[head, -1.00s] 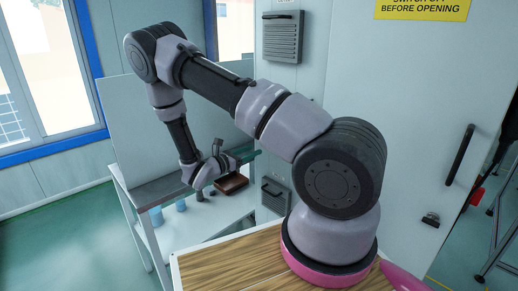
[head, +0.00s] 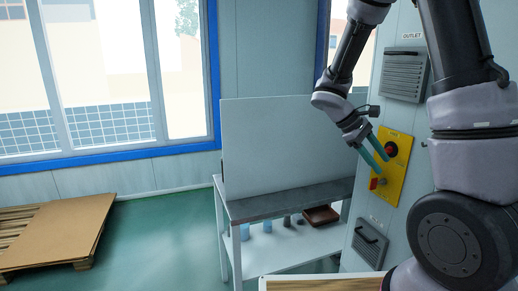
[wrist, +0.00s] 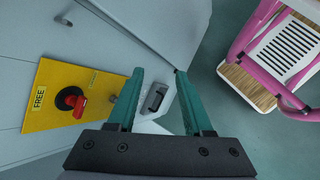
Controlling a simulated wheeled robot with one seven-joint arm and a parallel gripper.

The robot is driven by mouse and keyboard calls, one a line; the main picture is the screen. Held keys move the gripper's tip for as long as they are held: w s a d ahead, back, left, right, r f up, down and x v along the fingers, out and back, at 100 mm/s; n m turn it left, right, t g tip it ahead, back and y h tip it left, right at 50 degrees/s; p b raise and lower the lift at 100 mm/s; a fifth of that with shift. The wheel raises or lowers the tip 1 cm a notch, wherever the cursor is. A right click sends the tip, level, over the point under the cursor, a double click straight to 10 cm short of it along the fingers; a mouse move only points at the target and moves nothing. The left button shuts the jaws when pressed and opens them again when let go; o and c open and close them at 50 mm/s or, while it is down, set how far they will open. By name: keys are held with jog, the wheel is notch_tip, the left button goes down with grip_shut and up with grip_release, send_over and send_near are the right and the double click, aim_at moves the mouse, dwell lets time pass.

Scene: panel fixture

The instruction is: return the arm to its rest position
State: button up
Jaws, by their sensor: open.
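My arm is stretched out beside the grey cabinet. In the head view, my gripper (head: 383,160) has two teal fingers in front of or near a yellow panel (head: 397,178) with a round dark and red knob (head: 391,149). In the wrist view, my gripper (wrist: 160,74) is open, with its fingers apart and nothing between them. The yellow panel (wrist: 55,112) there lies left of the fingers, with a red switch handle (wrist: 78,104) and a "FREE" label. I cannot tell the exact gap between fingers and panel.
A grey-topped table (head: 290,199) with a back board (head: 280,145) stands left of the cabinet. A brown box (head: 321,215) and blue cups sit on its lower shelf. A pallet with a board (head: 55,235) lies at far left. Green floor (head: 160,240) between is clear.

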jog(key=s+a+r+m+t+y, duration=0.4)
jog(key=s+r+m+y, duration=0.1)
jog(key=r, duration=0.4)
jog(key=s+a+r+m+t+y, duration=0.4)
jog(key=s+r+m+t+y, duration=0.1)
jog(key=r, duration=0.5)
jog(key=shift+s+a+r+m, duration=0.15)
jog(key=shift+s+a+m, duration=0.3)
jog(key=shift+s, duration=0.55)
